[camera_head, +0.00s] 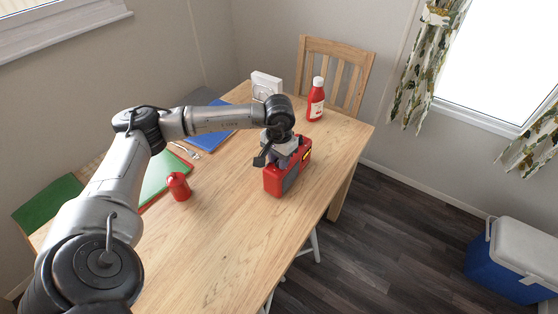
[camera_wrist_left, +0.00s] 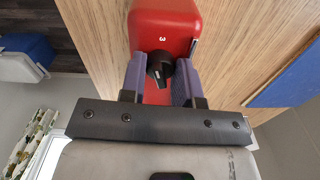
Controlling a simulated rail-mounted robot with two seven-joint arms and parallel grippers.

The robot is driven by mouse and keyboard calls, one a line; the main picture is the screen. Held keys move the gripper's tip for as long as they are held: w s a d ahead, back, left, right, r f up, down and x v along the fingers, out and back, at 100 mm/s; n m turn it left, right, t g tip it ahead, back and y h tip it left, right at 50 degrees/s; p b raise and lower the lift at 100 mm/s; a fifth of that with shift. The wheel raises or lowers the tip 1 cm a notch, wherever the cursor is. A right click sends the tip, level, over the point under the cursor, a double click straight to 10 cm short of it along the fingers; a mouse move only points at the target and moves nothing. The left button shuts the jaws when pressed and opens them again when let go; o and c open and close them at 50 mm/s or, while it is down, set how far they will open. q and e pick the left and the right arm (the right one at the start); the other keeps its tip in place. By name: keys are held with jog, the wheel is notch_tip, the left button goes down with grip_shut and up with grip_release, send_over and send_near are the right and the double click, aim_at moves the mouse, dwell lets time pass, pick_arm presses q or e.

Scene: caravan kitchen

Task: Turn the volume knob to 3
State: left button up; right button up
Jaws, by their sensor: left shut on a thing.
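The red radio (camera_head: 272,182) stands on the wooden table, with a grey front panel. In the left wrist view its red body (camera_wrist_left: 165,25) carries a white figure 3 beside the black volume knob (camera_wrist_left: 160,66). The knob has a pale pointer mark, but its exact setting is hard to read. My left gripper (camera_wrist_left: 160,72) is over the radio, its two purple-grey fingers on either side of the knob, shut on it. In the head view the gripper and wrist hide the knob. My right gripper is not in view.
A red sauce bottle (camera_head: 316,100) stands behind the radio, near a white box (camera_head: 265,85). A small red container (camera_head: 178,187) and a blue folder (camera_head: 208,136) are to the left. A wooden chair (camera_head: 338,66) is at the far end. The table front is clear.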

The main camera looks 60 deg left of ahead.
pick_arm(q)
jog(key=shift+m+b, duration=0.35)
jog(key=shift+m, duration=1.25)
jog(key=o, duration=0.9)
jog(key=shift+o, duration=0.2)
notch_tip(320, 180, up, 14)
jog(key=p, duration=0.1)
jog(key=shift+p, duration=0.3)
jog(key=shift+f, duration=0.1)
